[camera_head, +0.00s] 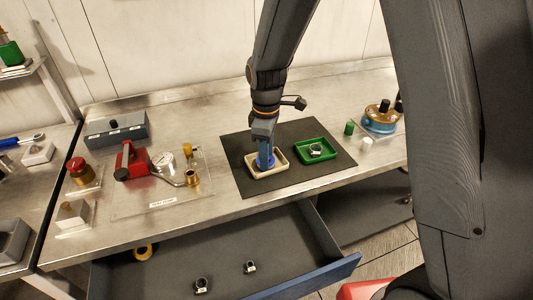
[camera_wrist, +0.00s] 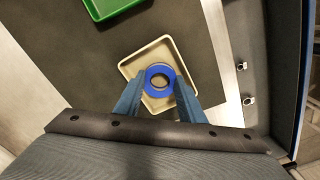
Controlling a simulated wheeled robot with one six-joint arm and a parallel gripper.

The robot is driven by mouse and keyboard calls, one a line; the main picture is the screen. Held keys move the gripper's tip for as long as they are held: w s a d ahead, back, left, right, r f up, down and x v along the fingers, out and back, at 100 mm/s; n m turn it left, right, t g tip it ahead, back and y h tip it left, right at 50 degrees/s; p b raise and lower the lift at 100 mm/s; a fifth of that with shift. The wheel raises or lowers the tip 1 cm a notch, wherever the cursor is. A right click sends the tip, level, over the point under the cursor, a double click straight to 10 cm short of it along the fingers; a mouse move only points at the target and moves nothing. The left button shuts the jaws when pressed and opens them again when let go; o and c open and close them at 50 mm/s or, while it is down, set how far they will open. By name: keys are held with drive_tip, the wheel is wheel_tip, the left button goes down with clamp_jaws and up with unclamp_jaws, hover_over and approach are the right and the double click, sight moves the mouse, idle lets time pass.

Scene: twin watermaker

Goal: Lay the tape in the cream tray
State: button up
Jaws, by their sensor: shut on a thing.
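The cream tray (camera_head: 279,158) lies on a dark mat on the metal bench, and it also shows in the wrist view (camera_wrist: 134,66). My gripper (camera_head: 265,160) points down over the cream tray. Its two blue-grey fingers (camera_wrist: 160,90) are shut on the tape, one on each side. The tape is over the inside of the tray; I cannot tell whether it touches the floor.
A green tray (camera_head: 318,151) with a metal ring fitting in it is right of the cream tray on the mat (camera_head: 245,187). An open drawer (camera_head: 220,250) below holds small fittings and a yellow ring. A small green bottle stands right.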

drive_tip(key=shift+f, duration=0.15)
drive_tip(key=o, duration=0.7)
wheel_tip(320, 180, up, 12)
drive_tip(key=b, duration=0.3)
drive_tip(key=s+d+f+m, duration=0.2)
drive_tip(key=s+d+m, duration=0.3)
drive_tip(key=s+d+f+m, duration=0.3)
drive_tip(key=s+d+m, duration=0.1)
drive_tip(key=s+d, duration=0.1)
drive_tip(key=s+d+f+m+t, duration=0.1)
drive_tip(key=s+d+f+m, duration=0.2)
drive_tip(key=s+d+m, duration=0.2)
drive_tip(key=shift+s+f+m, duration=0.1)
drive_tip(key=shift+m, duration=0.2)
